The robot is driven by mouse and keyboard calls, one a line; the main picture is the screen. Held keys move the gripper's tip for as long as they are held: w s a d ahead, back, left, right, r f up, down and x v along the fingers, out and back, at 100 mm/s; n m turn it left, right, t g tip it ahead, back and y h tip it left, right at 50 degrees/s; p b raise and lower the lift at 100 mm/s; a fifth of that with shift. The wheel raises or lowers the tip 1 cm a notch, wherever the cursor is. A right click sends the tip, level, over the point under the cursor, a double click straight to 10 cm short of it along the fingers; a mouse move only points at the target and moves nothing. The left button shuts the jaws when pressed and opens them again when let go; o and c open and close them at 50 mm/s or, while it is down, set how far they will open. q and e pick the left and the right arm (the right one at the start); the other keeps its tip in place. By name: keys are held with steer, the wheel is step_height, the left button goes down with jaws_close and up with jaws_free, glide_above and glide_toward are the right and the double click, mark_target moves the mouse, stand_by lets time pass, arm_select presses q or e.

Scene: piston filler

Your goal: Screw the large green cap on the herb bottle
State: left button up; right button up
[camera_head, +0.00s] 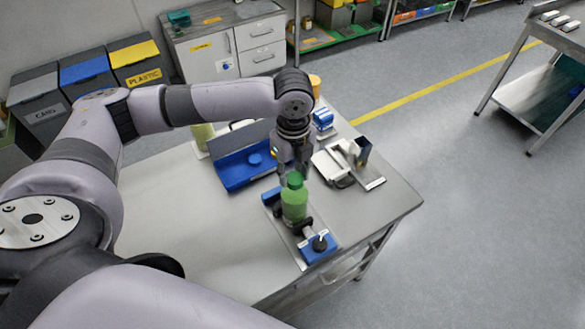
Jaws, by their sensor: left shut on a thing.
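The herb bottle (294,208) is green and stands upright in a holder (280,226) with blue and black parts near the right side of the table. A darker green cap (295,179) sits at the top of the bottle. Whether its thread is engaged cannot be seen. My left gripper (292,174) comes down from above and is shut on the green cap, in line with the bottle. The fingertips are small and partly hidden at this distance. My right gripper is not in view.
A blue tray (232,171) with a blue round piece lies behind and left of the bottle. A white device (332,164) on a metal plate stands behind and right. A pale green bottle (203,135) stands farther back. The table's (190,230) left part is clear.

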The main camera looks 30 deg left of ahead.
arm_select(q)
steer(key=shift+w+m+p, duration=0.1)
steer(key=shift+m+p, duration=0.6)
steer(key=shift+m, duration=0.7)
steer(key=shift+d+r+m+p, duration=0.1)
steer(key=shift+r+m+p, duration=0.05)
steer(key=shift+m+p, duration=0.45)
steer(key=m, duration=0.2)
steer(key=shift+w+m+p, duration=0.1)
steer(key=shift+m+p, duration=0.2)
steer(key=shift+p, duration=0.1)
steer(key=shift+d+m+p, duration=0.15)
steer(key=shift+m+p, duration=0.5)
steer(key=shift+m, duration=1.15)
steer(key=m, duration=0.3)
steer(key=shift+d+m, duration=0.2)
steer(key=shift+m, duration=0.2)
steer(key=o, duration=0.7)
steer(key=shift+f, duration=0.2)
steer(key=shift+o, duration=0.2)
